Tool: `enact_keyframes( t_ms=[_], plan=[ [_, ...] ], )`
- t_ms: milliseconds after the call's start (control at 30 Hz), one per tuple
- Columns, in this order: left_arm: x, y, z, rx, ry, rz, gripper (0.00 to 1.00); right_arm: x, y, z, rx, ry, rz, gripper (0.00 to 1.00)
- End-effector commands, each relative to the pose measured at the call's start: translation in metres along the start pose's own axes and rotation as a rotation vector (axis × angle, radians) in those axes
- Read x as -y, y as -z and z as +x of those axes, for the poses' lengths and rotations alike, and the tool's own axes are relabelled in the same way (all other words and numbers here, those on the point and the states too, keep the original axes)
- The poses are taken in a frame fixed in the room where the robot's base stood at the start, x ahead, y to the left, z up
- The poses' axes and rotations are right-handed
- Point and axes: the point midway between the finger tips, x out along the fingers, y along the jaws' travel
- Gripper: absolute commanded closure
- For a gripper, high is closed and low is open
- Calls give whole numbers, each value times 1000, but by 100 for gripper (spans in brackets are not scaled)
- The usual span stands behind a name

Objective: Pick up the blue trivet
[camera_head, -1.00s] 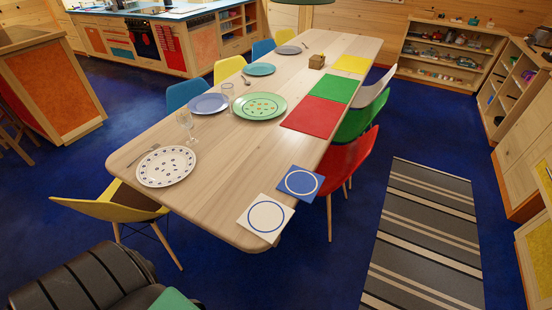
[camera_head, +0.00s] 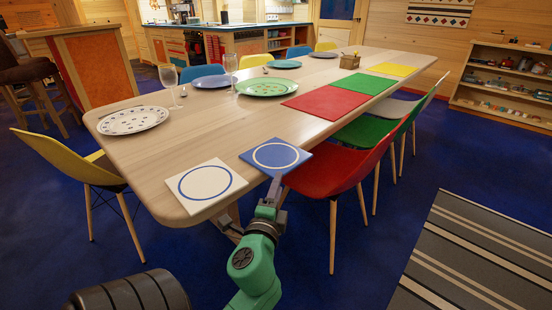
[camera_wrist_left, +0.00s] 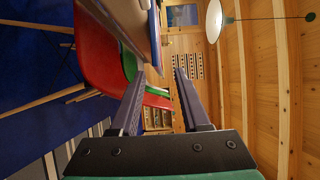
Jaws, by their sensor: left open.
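The blue trivet (camera_head: 275,156) is a square tile with a white ring, lying flat at the near right edge of the wooden table (camera_head: 215,135). Its near corner seems to overhang the edge. My left gripper (camera_head: 270,193) is just below and in front of that corner, open and empty. In the left wrist view its two fingers (camera_wrist_left: 158,85) are spread apart, with the table edge and a thin bluish strip, probably the trivet (camera_wrist_left: 155,38), beyond the tips. Whether a finger touches the trivet cannot be told. My right gripper is not in view.
A white trivet (camera_head: 206,184) lies left of the blue one. A red chair (camera_head: 335,175) stands close to the right of my gripper, against the table side. A red placemat (camera_head: 327,102) and plates lie farther back. A striped rug (camera_head: 470,260) covers floor at right.

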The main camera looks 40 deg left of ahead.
Motion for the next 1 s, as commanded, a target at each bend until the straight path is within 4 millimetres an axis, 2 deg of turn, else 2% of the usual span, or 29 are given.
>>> enact_keyframes(
  t_ms=[33, 100, 267, 500, 600, 767, 800, 867, 900, 1000],
  plan=[
    [7, 1, 15, -2, 6, 2, 54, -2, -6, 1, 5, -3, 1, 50],
    [5, 0, 31, -1, 4, 0, 54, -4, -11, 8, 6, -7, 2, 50],
    [0, 1, 53, -1, 0, -1, 54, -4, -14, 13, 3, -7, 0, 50],
    [-4, 4, 96, -1, 1, -1, 54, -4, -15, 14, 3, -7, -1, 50],
    [-4, 4, 102, -1, -1, -3, 54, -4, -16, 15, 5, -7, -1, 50],
    [-5, 4, 102, -2, -2, -3, 54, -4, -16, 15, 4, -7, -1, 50],
    [-5, 4, 102, -2, -2, -3, 69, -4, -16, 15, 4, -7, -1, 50],
    [-5, 4, 102, -2, -2, -3, 92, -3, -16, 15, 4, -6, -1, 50],
    [-5, 4, 102, -2, -2, -3, 100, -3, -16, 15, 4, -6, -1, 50],
    [-5, 4, 102, -2, -2, -3, 100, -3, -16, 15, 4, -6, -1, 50]
  ],
)
